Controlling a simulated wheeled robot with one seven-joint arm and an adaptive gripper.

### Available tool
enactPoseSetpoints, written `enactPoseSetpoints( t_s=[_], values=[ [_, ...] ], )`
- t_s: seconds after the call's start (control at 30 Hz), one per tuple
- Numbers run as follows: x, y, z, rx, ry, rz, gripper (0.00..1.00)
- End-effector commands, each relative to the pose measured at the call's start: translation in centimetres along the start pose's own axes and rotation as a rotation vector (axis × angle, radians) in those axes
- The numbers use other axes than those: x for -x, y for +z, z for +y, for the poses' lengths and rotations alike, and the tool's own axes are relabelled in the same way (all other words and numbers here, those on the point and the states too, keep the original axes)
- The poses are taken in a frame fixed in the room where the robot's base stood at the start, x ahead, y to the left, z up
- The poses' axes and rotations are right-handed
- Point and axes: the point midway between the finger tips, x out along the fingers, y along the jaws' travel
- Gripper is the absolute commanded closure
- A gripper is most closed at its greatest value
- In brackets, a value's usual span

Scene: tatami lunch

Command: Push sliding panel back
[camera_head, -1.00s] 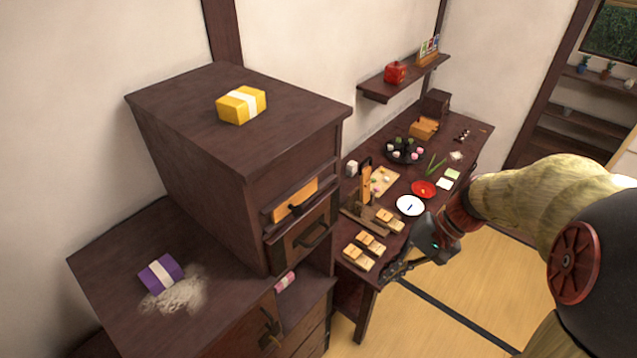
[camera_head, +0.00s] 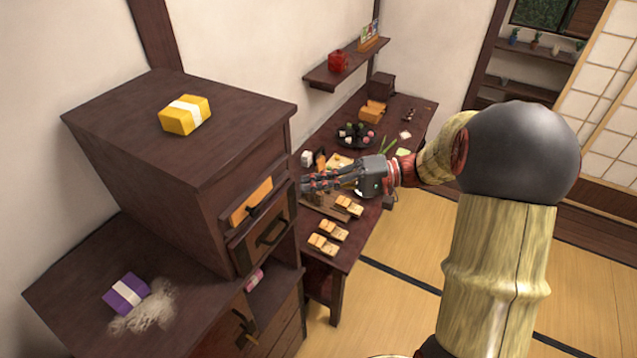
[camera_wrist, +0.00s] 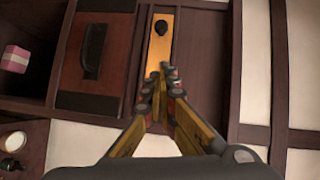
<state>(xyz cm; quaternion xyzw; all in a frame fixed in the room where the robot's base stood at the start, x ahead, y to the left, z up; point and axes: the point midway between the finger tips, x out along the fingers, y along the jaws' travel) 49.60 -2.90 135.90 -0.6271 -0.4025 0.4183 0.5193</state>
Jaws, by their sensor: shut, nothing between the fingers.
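The orange-yellow sliding panel (camera_head: 251,201) sits in the upper front of the dark wooden cabinet (camera_head: 200,140). A dark knob is on it. In the wrist view the panel (camera_wrist: 160,45) lies straight ahead, with its dark knob (camera_wrist: 161,27) near the top. A dark brown surface is beside it on the right. My gripper (camera_head: 304,183) is shut and empty, with its fingers pointing at the cabinet front from the right. In the wrist view my fingertips (camera_wrist: 163,78) are close together and overlap the panel's near part. I cannot tell whether they touch it.
A drawer with a dark handle (camera_head: 270,232) is below the panel. A yellow box (camera_head: 185,115) is on the cabinet top, and a purple box (camera_head: 126,293) on the lower cabinet. The low table (camera_head: 335,262) with food stands behind my gripper. Tatami floor (camera_head: 405,310) is clear.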

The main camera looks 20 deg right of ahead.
Motion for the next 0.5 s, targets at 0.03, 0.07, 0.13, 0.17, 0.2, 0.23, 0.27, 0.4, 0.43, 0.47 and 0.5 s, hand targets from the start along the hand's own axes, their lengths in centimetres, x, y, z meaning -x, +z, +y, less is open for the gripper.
enactPoseSetpoints(
  t_s=[0.03,0.07,0.13,0.17,0.2,0.23,0.27,0.4,0.43,0.47,0.5],
  values=[
    [-1.1,0.1,-0.1,-0.002,-0.001,-0.005,1.0],
    [-1.8,0.1,-0.1,-0.002,-0.001,-0.006,1.0],
    [-3.1,0.1,-0.1,-0.002,0.0,-0.005,1.0],
    [-3.7,0.1,-0.1,-0.003,0.0,-0.005,1.0],
    [-4.5,0.1,-0.1,-0.003,0.0,-0.005,1.0],
    [-5.0,0.1,-0.1,-0.003,0.0,-0.004,1.0],
    [-5.6,0.1,-0.1,-0.003,0.0,-0.005,1.0],
    [-7.1,1.5,-0.1,-0.003,0.001,-0.002,1.0],
    [-7.3,1.8,-0.1,-0.003,0.001,-0.003,1.0],
    [-7.6,2.0,-0.1,-0.003,0.001,-0.003,1.0],
    [-7.8,2.2,-0.1,-0.002,0.001,-0.002,1.0]
  ],
)
